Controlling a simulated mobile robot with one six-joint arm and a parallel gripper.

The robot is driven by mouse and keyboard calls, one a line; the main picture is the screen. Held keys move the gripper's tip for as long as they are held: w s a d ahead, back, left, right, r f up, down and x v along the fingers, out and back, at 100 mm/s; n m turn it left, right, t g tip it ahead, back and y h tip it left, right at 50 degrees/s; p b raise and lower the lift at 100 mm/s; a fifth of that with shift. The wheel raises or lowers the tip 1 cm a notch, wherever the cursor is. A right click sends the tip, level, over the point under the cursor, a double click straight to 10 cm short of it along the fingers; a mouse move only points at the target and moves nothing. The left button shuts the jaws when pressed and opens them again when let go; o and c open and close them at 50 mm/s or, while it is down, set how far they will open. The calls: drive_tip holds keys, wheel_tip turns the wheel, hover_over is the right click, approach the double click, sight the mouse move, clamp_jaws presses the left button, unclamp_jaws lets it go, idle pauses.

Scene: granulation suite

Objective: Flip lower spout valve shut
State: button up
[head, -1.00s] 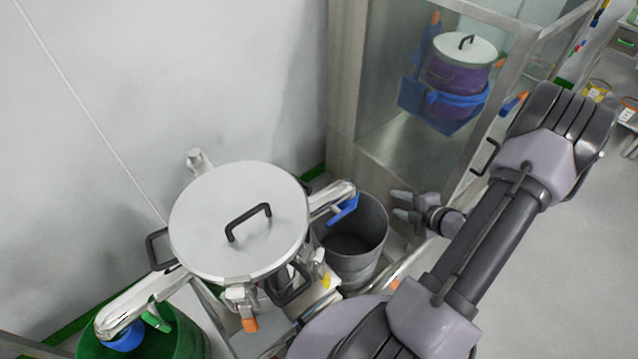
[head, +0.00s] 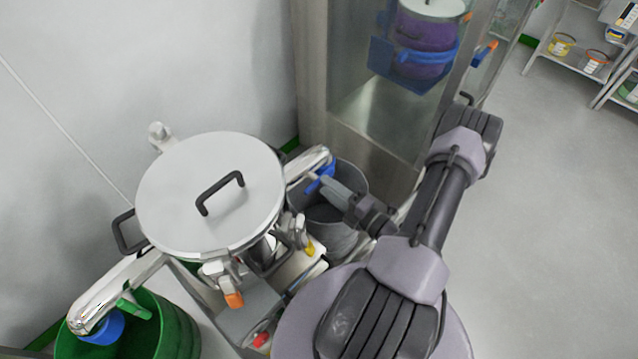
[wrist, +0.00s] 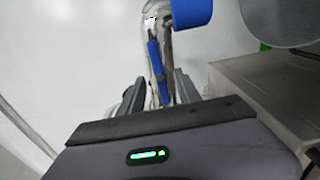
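A steel vessel with a round lid (head: 212,195) has two spouts. The right spout (head: 307,163) carries a blue valve lever (head: 320,180) above a grey bucket. The front-left spout (head: 115,290) carries a green lever (head: 134,308) and has a blue end above a green bucket. My gripper (head: 328,184) is at the right spout's blue lever. In the wrist view, my gripper (wrist: 158,92) is open, with a dark finger on each side of the blue lever (wrist: 155,68). The lever lies between the fingers along the shiny spout (wrist: 157,28); contact is unclear. A blue collar (wrist: 192,12) is at the spout's end.
The grey bucket (head: 345,235) stands under the right spout, the green bucket (head: 178,330) at lower left. A glazed steel cabinet (head: 370,150) with a blue-and-purple container (head: 425,50) stands behind. Shelves (head: 575,65) are at far right. The floor on the right is clear.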

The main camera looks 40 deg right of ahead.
sight(315, 178)
drive_tip(key=shift+w+a+b, duration=0.15)
drive_tip(key=shift+w+b, duration=0.2)
drive_tip(key=shift+w, duration=1.6)
drive_tip(key=shift+c, duration=0.4)
clamp_jaws()
